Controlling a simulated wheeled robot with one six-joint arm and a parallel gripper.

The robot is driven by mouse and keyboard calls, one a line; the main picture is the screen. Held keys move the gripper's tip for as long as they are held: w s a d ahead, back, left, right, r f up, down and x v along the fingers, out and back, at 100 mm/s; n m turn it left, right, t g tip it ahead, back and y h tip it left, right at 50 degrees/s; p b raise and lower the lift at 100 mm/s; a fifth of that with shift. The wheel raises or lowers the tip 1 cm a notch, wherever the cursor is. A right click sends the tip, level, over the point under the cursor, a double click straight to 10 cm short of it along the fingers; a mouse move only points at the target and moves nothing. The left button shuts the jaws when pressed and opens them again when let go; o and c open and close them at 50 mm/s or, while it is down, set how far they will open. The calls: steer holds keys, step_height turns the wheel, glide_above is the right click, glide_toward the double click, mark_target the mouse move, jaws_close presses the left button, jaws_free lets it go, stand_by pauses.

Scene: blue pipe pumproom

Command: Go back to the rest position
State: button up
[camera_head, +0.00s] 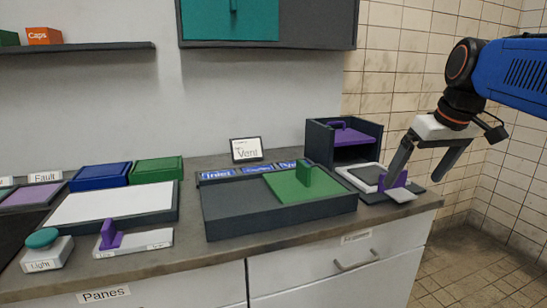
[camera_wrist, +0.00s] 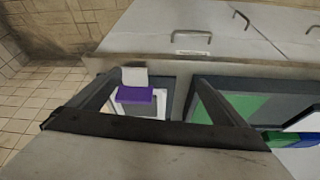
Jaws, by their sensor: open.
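My gripper (camera_head: 415,177) is at the right end of the counter, with its two fingers apart and pointing down. It is over or just beside a small white-and-grey unit (camera_head: 362,175) with a purple upright piece (camera_head: 401,179). In the wrist view the purple piece (camera_wrist: 135,95) shows between the spread fingers (camera_wrist: 157,80), with a white tab (camera_wrist: 134,76) beside it. I see nothing held. I cannot tell whether a finger touches the purple piece.
A dark tray (camera_head: 285,224) with a green handled panel (camera_head: 303,186) stands left of the gripper. A dark box (camera_head: 318,145) with a purple handled piece (camera_head: 347,135) stands behind. A dark cabinet (camera_head: 316,22) hangs above. Tiled floor (camera_head: 470,265) is open at right.

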steer(key=s+a+f+m, duration=0.1)
steer(key=s+a+f, duration=0.1)
steer(key=s+f, duration=0.7)
steer(key=s+a+f+m, duration=0.1)
steer(key=s+a+f, duration=0.1)
steer(key=s+f, duration=0.7)
step_height(320, 180, down, 5)
steer(key=shift+a+f+h, duration=0.15)
steer(key=shift+f+h, duration=0.05)
steer(key=shift+h, duration=0.2)
stand_by(0.6)
